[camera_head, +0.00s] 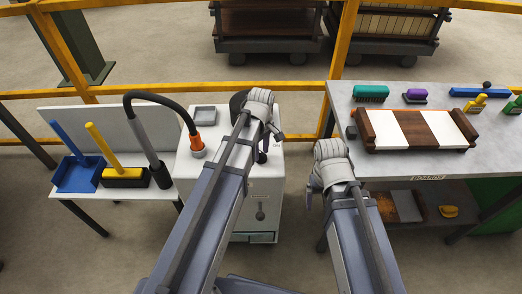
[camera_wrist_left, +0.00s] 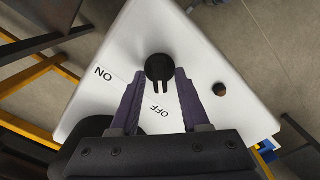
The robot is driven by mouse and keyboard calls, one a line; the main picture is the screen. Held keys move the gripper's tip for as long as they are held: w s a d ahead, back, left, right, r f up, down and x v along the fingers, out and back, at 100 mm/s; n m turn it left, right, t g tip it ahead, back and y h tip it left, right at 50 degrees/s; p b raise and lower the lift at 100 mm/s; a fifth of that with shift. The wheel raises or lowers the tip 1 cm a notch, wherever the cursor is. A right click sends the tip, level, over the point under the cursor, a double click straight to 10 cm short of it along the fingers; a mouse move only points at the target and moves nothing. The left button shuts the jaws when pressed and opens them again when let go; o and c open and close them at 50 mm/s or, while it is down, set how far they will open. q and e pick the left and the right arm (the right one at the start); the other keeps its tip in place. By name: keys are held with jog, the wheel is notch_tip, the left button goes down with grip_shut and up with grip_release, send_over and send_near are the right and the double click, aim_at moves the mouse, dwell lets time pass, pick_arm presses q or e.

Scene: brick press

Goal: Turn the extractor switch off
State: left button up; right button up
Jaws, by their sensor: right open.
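The extractor (camera_head: 265,192) is a white cabinet at the middle of the head view, partly hidden by my left arm. In the left wrist view, its black round switch knob (camera_wrist_left: 159,67) sits on the white top, with a short forked part pointing down the picture. An ON label (camera_wrist_left: 104,74) lies to its left and an OFF label (camera_wrist_left: 158,113) below it. My left gripper (camera_wrist_left: 159,71) is open, its purple fingers either side of the knob with a small gap showing. My right gripper (camera_head: 309,199) hangs between the cabinet and the right table, open, its fingers barely visible.
A black hose with an orange collar (camera_head: 197,143) joins the cabinet top on the left. Yellow rails run behind.

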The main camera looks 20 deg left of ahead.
aim_at(261, 153)
pick_arm(q)
jog(key=shift+o, duration=0.3)
notch_tip(261, 153, up, 8)
jog(key=p, duration=0.8)
jog(key=shift+f, duration=0.1)
jog(key=s+d+r+m+y+p, duration=0.1)
jog(key=s+d+m, duration=0.9)
jog(key=s+m, duration=0.4)
jog(key=shift+s+d+r+m, duration=0.15)
jog(key=shift+d+m, duration=0.15)
jog(key=shift+m, duration=0.8)
dwell(1.8)
